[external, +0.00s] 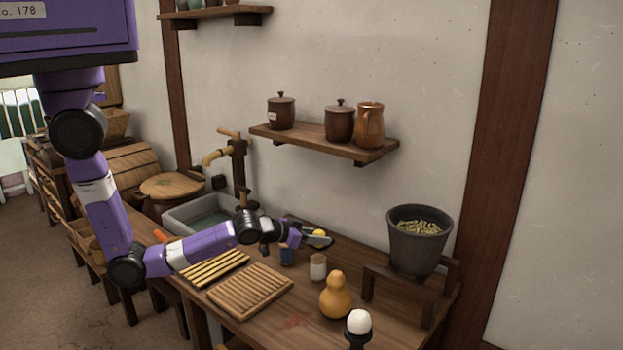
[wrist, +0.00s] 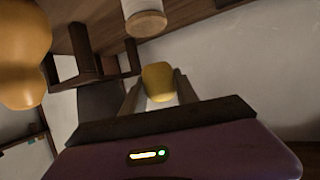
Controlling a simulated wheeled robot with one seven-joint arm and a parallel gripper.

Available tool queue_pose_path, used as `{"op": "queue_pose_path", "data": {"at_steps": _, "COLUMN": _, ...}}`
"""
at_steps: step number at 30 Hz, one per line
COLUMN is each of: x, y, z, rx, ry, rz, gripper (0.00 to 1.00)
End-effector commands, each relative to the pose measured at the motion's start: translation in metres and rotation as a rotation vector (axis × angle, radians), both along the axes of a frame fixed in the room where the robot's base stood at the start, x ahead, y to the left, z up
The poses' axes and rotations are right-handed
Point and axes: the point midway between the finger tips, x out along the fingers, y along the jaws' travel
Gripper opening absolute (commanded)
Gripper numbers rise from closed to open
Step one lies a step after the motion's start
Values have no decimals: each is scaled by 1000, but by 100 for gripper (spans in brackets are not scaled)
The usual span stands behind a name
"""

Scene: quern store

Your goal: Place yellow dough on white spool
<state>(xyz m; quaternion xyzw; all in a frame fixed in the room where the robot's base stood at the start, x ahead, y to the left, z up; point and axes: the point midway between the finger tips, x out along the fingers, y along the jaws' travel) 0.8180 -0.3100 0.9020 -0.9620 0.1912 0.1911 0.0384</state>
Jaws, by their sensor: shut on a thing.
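The yellow dough (wrist: 158,83) is a small rounded lump between my two fingers. My gripper (wrist: 157,90) is shut on it; in the external view the dough (external: 319,233) shows at the tip of my gripper (external: 320,238), above the wooden table. The white spool (external: 318,266) is a small white cylinder with wooden-coloured ends, upright on the table just below and in front of my gripper. In the wrist view the white spool (wrist: 143,14) is at the top, apart from the dough and cut off by the frame edge.
A blue item (external: 287,255) stands left of the spool. A gourd (external: 335,296), an egg on a black stand (external: 359,322) and a dark bucket (external: 418,240) on a wooden rack are to the right. Slatted wooden racks (external: 250,290) lie at the front left.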

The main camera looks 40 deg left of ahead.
Motion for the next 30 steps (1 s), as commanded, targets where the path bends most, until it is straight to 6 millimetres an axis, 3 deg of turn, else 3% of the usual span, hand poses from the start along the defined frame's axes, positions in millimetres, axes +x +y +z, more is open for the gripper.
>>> {"op": "queue_pose_path", "data": {"at_steps": 9, "x": 0, "y": 0, "z": -40, "rx": 0, "ry": 2, "rz": -1, "gripper": 0}}
{"op": "queue_pose_path", "data": {"at_steps": 23, "x": 0, "y": 0, "z": -47, "rx": 0, "ry": 0, "rz": -1, "gripper": 0}}
{"op": "queue_pose_path", "data": {"at_steps": 24, "x": 0, "y": 0, "z": -46, "rx": 0, "ry": 0, "rz": -1, "gripper": 43}}
{"op": "queue_pose_path", "data": {"at_steps": 26, "x": 0, "y": 0, "z": -46, "rx": 0, "ry": 0, "rz": -1, "gripper": 55}}
{"op": "queue_pose_path", "data": {"at_steps": 30, "x": 0, "y": 0, "z": -46, "rx": 0, "ry": 0, "rz": -1, "gripper": 57}}
